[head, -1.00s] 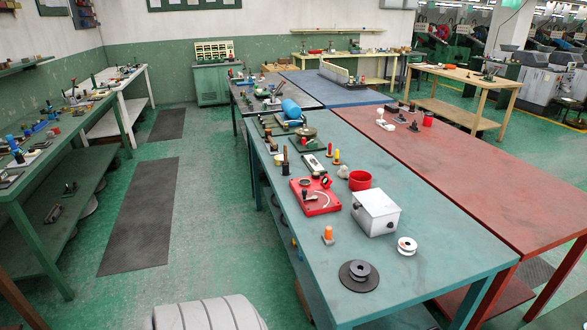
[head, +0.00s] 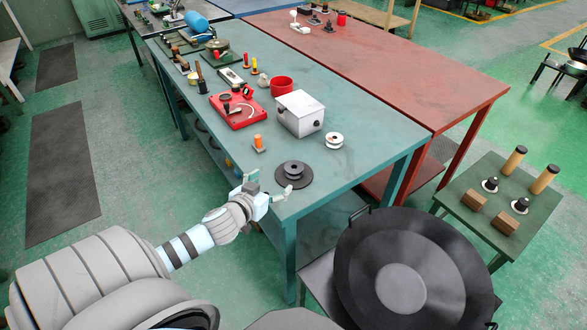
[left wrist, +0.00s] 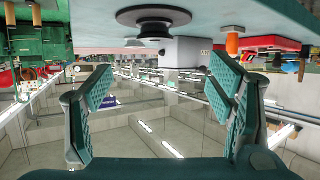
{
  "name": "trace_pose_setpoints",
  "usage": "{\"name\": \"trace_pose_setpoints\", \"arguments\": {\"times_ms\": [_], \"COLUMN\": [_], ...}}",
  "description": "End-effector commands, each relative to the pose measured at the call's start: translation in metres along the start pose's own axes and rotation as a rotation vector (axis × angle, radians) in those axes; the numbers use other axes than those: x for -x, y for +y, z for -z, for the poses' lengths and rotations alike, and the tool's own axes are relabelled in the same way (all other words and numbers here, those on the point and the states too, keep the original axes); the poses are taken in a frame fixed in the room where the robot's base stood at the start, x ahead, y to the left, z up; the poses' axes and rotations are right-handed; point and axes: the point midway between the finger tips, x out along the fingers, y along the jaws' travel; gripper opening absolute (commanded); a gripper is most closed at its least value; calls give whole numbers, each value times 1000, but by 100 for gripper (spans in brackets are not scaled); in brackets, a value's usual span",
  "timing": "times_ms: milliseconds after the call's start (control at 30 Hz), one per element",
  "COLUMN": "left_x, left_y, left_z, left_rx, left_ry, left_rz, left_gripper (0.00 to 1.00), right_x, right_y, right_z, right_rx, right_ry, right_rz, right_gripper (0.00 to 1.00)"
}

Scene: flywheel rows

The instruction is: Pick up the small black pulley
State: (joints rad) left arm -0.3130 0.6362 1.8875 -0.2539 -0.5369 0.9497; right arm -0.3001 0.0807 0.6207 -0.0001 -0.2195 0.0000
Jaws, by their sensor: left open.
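The small black pulley (head: 293,173) lies flat on the teal table (head: 378,140), near its front edge, with a wide dark flange at its bottom and a narrower hub on top. In the left wrist view, where the scene appears upside down, the pulley (left wrist: 153,20) is at the top centre, beyond the fingertips. My left gripper (head: 268,186) is open and empty at the table's front edge, just short of the pulley. Its two spread teal fingers (left wrist: 160,75) show in the left wrist view with nothing between them. My right gripper is not in view.
A white spool (head: 334,140), an orange-topped piece (head: 258,142) and a white box (head: 300,113) stand behind the pulley. A red device (head: 238,108) is farther back. A large black disc (head: 405,265) is at the front right, beside a low green table (head: 490,215) with several parts.

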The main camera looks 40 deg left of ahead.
Motion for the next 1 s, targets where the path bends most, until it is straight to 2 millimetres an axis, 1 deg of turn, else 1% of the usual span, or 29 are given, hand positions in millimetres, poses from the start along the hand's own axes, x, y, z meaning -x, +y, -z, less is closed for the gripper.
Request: {"name": "trace_pose_setpoints", "arguments": {"times_ms": [100, 200, 300, 367, 467, 600, 700, 867, 933, 1000], "left_x": [-32, -58, -76, -82, -98, -125, -134, -133, -133, -133], "left_y": [0, 1, 1, 1, 5, 8, 9, 9, 9, 9], "left_z": [-2, -2, -2, -2, -1, -2, -1, 0, 0, 0], "left_rx": [9, 9, 7, 6, 8, 6, 5, 3, 3, 3], "left_ry": [4, 3, 1, 1, 2, 0, -1, -1, -1, -1], "left_rz": [2, 1, 0, 0, 0, 0, -1, -1, -1, -1], "left_gripper": [75, 75, 75, 75, 75, 75, 75, 75, 67, 56], "right_x": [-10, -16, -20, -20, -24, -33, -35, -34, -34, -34], "right_y": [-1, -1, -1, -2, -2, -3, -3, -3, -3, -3], "right_z": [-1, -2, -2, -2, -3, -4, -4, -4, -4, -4], "right_rx": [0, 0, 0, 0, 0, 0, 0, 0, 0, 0], "right_ry": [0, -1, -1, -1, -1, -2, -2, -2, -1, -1], "right_rz": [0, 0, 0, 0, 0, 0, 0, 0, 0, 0], "right_gripper": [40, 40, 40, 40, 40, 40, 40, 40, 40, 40]}}
